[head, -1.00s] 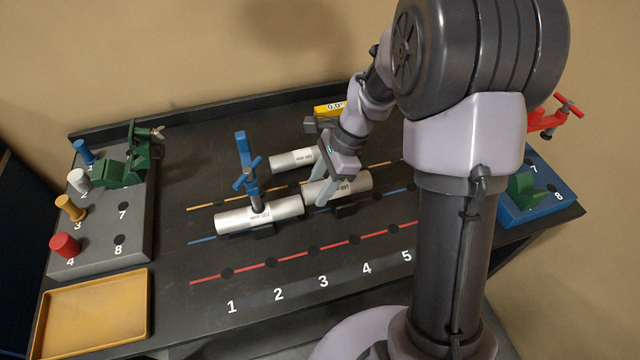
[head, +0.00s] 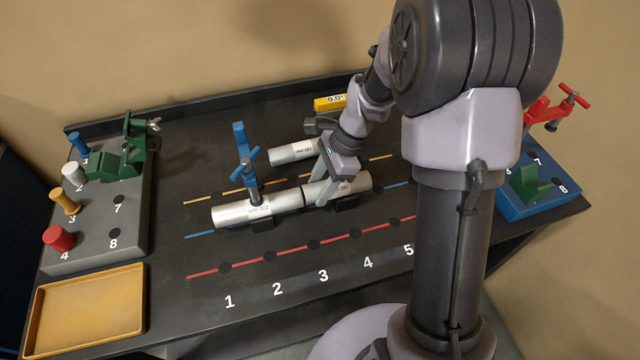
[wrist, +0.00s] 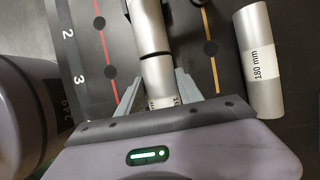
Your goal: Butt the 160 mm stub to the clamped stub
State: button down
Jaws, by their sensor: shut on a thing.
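The clamped stub (head: 232,214) is a silver pipe lying along the blue line, under a blue clamp (head: 247,170). My gripper (head: 324,192) is shut on the 160 mm stub (head: 352,186), a silver pipe with a white label. The held stub lies in line with the clamped stub, to its right, over a dark support. Their facing ends are very close. In the wrist view, a dark band shows between the clamped stub (wrist: 146,28) and the held stub (wrist: 157,72). I cannot tell whether the ends touch. My gripper's fingers (wrist: 158,90) straddle the held stub.
A 180 mm stub (head: 293,152) lies behind, near the yellow line. A yellow level (head: 330,103) is at the back. A grey rack (head: 100,225) with pegs and green clamps and an empty tray (head: 38,335) are left. A blue rack (head: 545,203) is right. The red line area is clear.

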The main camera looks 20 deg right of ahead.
jog(key=shift+a, duration=0.35)
dwell(0.7)
jog(key=c, duration=0.7)
grip_release()
jog(key=shift+a, duration=0.15)
jog(key=p+v, duration=0.7)
jog(key=v, duration=1.1)
jog(key=s+a+r+n+t+b, duration=0.1)
jog(key=s+a+n+t, duration=0.1)
jog(key=s, duration=0.4)
jog(key=s+a+r+n+t+h+b, duration=0.1)
jog(key=s+a+r+n+t, duration=0.1)
jog(key=s+a+n, duration=0.2)
jog(key=s+a+r+n+t+h+b, duration=0.1)
jog(key=s+a+r+n+b, duration=0.1)
jog(key=s+n, duration=0.5)
jog(key=shift+s+a+n+t, duration=0.4)
jog(key=shift+s+a, duration=0.4)
jog(key=shift+s, duration=0.25)
